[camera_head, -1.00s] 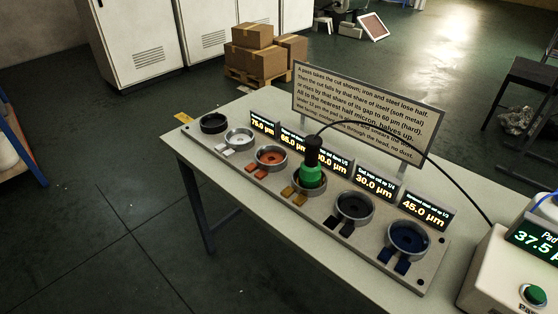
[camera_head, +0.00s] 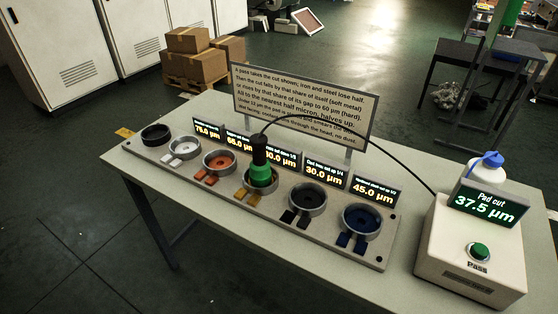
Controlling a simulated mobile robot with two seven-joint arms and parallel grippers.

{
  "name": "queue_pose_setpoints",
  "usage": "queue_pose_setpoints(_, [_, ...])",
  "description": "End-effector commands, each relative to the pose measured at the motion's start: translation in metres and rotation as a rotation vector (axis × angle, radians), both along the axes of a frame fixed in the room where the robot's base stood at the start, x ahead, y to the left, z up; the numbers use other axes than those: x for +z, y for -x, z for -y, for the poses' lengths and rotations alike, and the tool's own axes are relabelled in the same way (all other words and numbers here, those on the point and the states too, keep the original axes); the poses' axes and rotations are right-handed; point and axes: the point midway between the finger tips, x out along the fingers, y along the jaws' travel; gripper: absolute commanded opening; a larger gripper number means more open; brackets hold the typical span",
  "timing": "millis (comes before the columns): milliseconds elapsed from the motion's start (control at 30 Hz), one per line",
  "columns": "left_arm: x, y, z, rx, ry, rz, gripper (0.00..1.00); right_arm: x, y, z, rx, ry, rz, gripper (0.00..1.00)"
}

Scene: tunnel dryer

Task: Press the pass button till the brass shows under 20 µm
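The pass button (camera_head: 479,252) is a green round button on the front of a cream box (camera_head: 450,235) at the right of the table. The pad cut display (camera_head: 485,205) on top of that box reads 37.5 µm. A green and black polishing head (camera_head: 261,165) with a black cable stands in the cup with yellow-brown tabs (camera_head: 247,197), which I take to be the brass one. The small display behind that cup is partly hidden by the head and seems to read 30.0 µm. Neither of my grippers shows in the view.
A grey rail (camera_head: 372,257) carries several cups with coloured tabs and displays. A sign (camera_head: 300,108) with rules stands behind it. A white bottle with a blue cap (camera_head: 487,168) is behind the box. The table front is clear.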

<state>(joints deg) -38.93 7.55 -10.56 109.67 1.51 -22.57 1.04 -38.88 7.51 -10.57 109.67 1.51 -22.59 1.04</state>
Motion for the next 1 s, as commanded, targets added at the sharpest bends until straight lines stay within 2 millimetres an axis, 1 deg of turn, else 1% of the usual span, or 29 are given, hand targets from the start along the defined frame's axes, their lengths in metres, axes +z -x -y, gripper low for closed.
queue_pose_setpoints(300, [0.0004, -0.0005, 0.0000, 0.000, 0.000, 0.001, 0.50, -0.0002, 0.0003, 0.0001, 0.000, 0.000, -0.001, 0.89])
queue_pose_setpoints(1000, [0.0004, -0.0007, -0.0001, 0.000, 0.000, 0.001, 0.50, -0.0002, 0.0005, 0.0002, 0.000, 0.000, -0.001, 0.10])
